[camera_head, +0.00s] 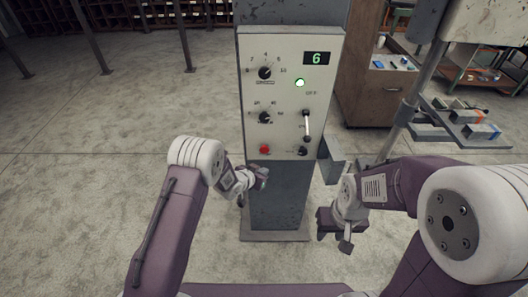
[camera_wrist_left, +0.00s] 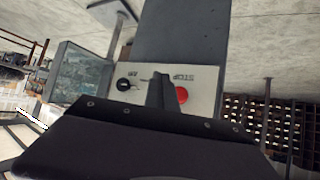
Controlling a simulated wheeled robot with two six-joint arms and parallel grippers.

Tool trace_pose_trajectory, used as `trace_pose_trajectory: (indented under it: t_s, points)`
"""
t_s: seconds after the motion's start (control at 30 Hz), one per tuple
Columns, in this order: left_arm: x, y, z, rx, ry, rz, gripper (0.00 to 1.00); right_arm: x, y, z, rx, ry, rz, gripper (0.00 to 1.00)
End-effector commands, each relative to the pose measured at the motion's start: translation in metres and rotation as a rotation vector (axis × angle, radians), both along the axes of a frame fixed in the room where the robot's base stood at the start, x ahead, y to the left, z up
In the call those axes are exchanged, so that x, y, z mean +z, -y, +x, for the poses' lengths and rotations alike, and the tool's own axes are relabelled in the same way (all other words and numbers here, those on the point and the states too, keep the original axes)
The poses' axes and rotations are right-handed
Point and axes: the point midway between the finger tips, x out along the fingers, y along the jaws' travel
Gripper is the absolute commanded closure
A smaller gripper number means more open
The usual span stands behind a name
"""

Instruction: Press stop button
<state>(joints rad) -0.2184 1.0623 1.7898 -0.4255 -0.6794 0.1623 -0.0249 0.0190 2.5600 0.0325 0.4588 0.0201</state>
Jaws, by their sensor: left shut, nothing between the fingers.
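The red stop button (camera_head: 264,149) sits at the lower left of the pale control panel (camera_head: 283,110) on a grey post. It also shows in the left wrist view (camera_wrist_left: 182,95), under the upside-down "STOP" lettering. My left gripper (camera_head: 264,179) is just below the button in the head view, in front of the post. Its shut, empty fingers (camera_wrist_left: 162,90) appear beside the button in the wrist view, covering part of the panel. I cannot tell whether they touch it. My right gripper (camera_head: 343,241) hangs low to the right of the post, away from the panel; its jaw opening is unclear.
The panel also carries several dials, a lever (camera_head: 307,126), a lit green lamp (camera_head: 299,83) and a display (camera_head: 316,58) reading 6. A grey bracket (camera_head: 331,158) juts out at the post's right. A brown cabinet (camera_head: 373,88) stands behind.

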Motion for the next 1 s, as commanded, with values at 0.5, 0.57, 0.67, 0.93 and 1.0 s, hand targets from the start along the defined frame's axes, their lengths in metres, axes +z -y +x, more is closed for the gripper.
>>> trace_pose_trajectory:
  t_s: [0.5, 0.57, 0.67, 0.93, 1.0]
  points:
    - [0.000, 0.000, 0.068, 0.000, 0.001, -0.001, 1.00, -0.001, 0.000, 0.000, 0.000, 0.000, 0.000, 0.64]
    - [0.000, -0.001, 0.071, 0.001, 0.000, 0.001, 1.00, -0.001, 0.000, 0.000, 0.000, 0.000, 0.000, 0.64]
    - [0.000, -0.001, 0.074, 0.001, 0.000, 0.002, 1.00, -0.001, 0.000, 0.000, 0.000, 0.000, 0.000, 0.64]
    - [0.000, -0.001, 0.075, 0.002, 0.000, 0.002, 1.00, -0.001, 0.000, 0.000, 0.000, 0.000, 0.000, 0.64]
    - [0.000, -0.001, 0.075, 0.002, 0.000, 0.002, 1.00, -0.001, 0.000, 0.000, 0.000, 0.000, 0.000, 0.64]
